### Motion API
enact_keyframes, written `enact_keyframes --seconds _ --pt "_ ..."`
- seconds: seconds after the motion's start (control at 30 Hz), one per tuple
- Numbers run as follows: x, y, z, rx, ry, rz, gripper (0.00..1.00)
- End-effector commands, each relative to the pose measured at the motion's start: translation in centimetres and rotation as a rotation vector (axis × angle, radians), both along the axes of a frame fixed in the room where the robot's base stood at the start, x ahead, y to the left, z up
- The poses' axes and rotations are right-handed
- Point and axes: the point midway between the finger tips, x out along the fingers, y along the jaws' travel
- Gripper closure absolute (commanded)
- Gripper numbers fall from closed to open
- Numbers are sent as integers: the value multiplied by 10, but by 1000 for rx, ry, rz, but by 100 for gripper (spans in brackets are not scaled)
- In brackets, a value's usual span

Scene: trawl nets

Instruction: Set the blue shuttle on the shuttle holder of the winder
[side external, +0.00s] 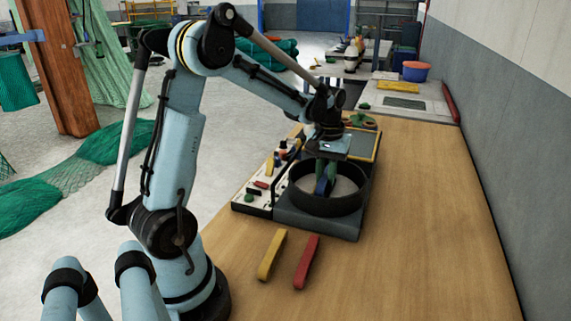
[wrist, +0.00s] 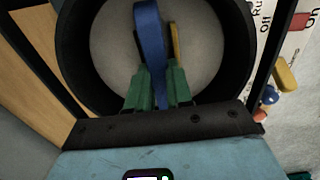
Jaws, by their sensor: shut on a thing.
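The blue shuttle (wrist: 150,35) is a long flat strip held between the green fingers of my gripper (wrist: 157,80). In the side view my gripper (side external: 326,180) points down into the black round tub of the winder (side external: 345,206), with the blue shuttle (side external: 321,186) inside the rim. In the wrist view the shuttle lies over the pale tub floor (wrist: 110,50). A thin ochre piece (wrist: 176,42) shows right beside the shuttle; I cannot tell whether it is the shuttle holder. The fingers partly hide the shuttle's near end, and whether it touches anything below is unclear.
A yellow shuttle (side external: 271,255) and a red shuttle (side external: 306,262) lie on the wooden table (side external: 420,220) in front of the winder. A pale control panel (side external: 240,206) with knobs and switches adjoins the winder's left side. The table's right side is clear.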

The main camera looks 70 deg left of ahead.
Motion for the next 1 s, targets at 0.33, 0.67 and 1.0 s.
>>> enact_keyframes --seconds 0.33,0.67,1.0 --pt "0 0 0 0 0 0 100" --pt "0 0 -1 0 0 0 100" --pt "0 0 -6 0 0 0 100"
